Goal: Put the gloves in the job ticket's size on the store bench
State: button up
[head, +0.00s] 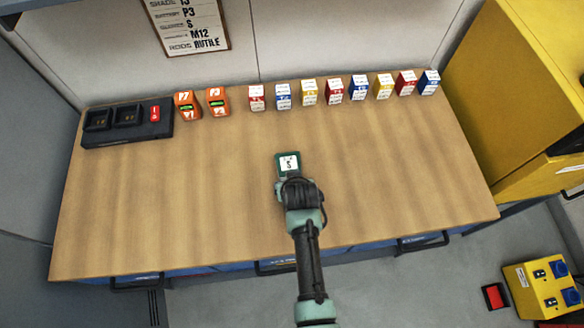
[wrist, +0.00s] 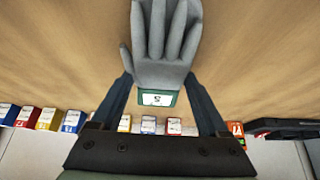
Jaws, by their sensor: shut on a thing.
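The job ticket (head: 190,24) hangs on the wall at the top left of the head view, and its gloves line reads S. My gripper (wrist: 160,82) is shut on a pair of grey gloves (wrist: 165,45) with a green-edged card (wrist: 157,98). The card (head: 288,163) also shows in the head view and reads S. My gripper (head: 299,188) is over the middle of the wooden bench (head: 150,200). I cannot tell whether the gloves touch the top. In the head view the gripper hides most of them.
A black charger (head: 127,125) and two orange batteries (head: 202,103) stand at the bench's back left. A row of several small coloured boxes (head: 332,90) runs along the back. The bench top around my gripper is clear. A yellow cabinet (head: 520,90) stands at the right.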

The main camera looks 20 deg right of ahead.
jog(key=o, duration=1.5)
jog(key=shift+f, duration=0.1)
jog(key=shift+o, duration=0.2)
jog(key=shift+r, duration=0.2)
jog(key=v, duration=1.2)
